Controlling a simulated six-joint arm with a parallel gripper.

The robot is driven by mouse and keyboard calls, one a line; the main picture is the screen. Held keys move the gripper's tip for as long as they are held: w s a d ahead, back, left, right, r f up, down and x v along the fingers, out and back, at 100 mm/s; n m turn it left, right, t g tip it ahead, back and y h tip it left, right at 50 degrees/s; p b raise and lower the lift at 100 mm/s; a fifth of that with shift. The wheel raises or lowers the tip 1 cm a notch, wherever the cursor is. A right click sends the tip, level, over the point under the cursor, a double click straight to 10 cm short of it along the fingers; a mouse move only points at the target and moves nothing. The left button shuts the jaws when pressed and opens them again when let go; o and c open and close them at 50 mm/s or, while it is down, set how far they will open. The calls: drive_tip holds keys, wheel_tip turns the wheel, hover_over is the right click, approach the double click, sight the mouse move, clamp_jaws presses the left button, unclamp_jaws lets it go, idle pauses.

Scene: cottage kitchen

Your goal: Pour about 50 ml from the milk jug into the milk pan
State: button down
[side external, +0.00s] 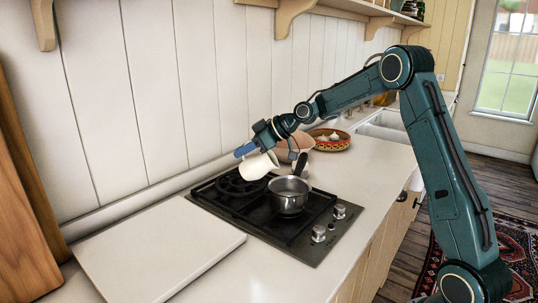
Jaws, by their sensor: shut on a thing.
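The white milk jug (258,166) is held in the air over the back part of the hob, up and left of the pan in the side view. It looks tilted. My gripper (246,150), with blue fingers, is shut on the jug at its upper left. The steel milk pan (288,198) stands upright on the front of the hob, apart from the jug. A dark handle-like part shows just behind the pan. The milk level in the jug is hidden, and I see no clear stream. The pan's contents cannot be made out.
The black gas hob (252,215) has knobs at its front right. A pale board (160,250) lies left of it. The panelled wall (140,90) is close behind the hob.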

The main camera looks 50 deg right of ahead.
idle(0.3)
drive_tip(key=shift+w+a+f+g+h, duration=0.15)
drive_tip(key=shift+w+f+g+h, duration=0.1)
drive_tip(key=shift+f+g, duration=0.25)
drive_tip(key=shift+w+a+f+g+h, duration=0.1)
drive_tip(key=shift+f+g+h, duration=0.15)
drive_tip(key=shift+f+g, duration=0.25)
drive_tip(key=shift+w+a+g+h, duration=0.15)
drive_tip(key=shift+w+g+h, duration=0.2)
drive_tip(key=shift+g, duration=0.25)
drive_tip(key=shift+f, duration=0.15)
drive_tip(key=shift+w+a+f+g+h, duration=0.4)
drive_tip(key=shift+w+f+g+h, duration=0.3)
drive_tip(key=shift+f+g, duration=0.5)
drive_tip(key=shift+w+a+f+g+h, duration=0.4)
drive_tip(key=shift+w+f+g+h, duration=0.35)
drive_tip(key=shift+f, duration=0.7)
drive_tip(key=shift+w+a+f+g+h, duration=0.45)
drive_tip(key=shift+w+f+g, duration=0.2)
drive_tip(key=shift+f+g, duration=0.6)
drive_tip(key=shift+f, duration=0.2)
